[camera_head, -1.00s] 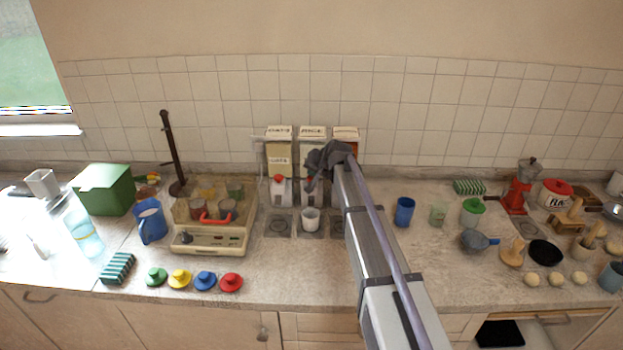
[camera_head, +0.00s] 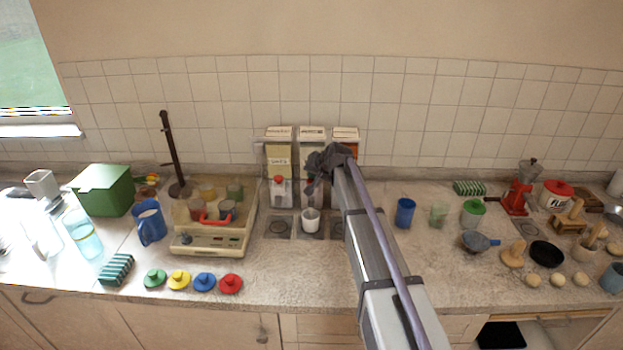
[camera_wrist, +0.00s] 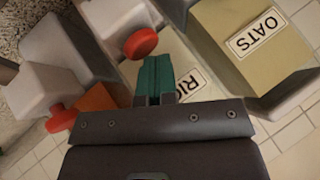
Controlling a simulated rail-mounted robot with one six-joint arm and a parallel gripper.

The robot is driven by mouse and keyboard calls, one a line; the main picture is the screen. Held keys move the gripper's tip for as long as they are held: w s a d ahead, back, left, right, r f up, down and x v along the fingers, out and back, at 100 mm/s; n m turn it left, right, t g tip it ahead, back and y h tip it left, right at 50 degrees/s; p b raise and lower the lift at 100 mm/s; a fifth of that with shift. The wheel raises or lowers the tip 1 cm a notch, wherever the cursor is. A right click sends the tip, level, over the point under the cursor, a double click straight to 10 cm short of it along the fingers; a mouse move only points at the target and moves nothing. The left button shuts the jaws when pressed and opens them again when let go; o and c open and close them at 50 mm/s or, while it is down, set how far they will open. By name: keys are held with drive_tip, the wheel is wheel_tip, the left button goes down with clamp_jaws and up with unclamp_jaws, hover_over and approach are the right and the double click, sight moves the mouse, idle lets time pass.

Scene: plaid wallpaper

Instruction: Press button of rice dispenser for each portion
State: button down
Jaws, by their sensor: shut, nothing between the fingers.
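The rice dispenser (camera_head: 312,132) stands in the middle of three at the wall. My gripper and arm hide most of its front in the head view. In the wrist view its label (camera_wrist: 190,82) is partly covered by my gripper, and its red button (camera_wrist: 140,43) shows beside my fingertips. My gripper (camera_wrist: 156,62) is shut and empty, with teal fingers together close to that button. I cannot tell whether they touch it. A white cup (camera_head: 310,220) stands upright on the counter pad below the rice dispenser.
The oats dispenser (camera_head: 279,157) stands left of the rice one. A third dispenser (camera_head: 346,134) stands right, with another red button (camera_wrist: 62,117). A cream appliance (camera_head: 208,240) lies to the left. A blue cup (camera_head: 405,212) stands right of my arm.

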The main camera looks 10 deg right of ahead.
drive_tip(key=shift+r+p, duration=0.9)
drive_tip(key=shift+r, duration=0.15)
wheel_tip(320, 180, up, 5)
drive_tip(key=p, duration=0.5)
drive_tip(key=shift+r, duration=0.1)
idle(1.8)
wheel_tip(320, 180, up, 4)
drive_tip(key=p, duration=0.4)
drive_tip(key=shift+r, duration=0.1)
drive_tip(key=shift+f, duration=0.35)
drive_tip(key=shift+f, duration=0.1)
wheel_tip(320, 180, down, 9)
drive_tip(key=b, duration=0.9)
drive_tip(key=shift+r, duration=0.2)
idle(0.7)
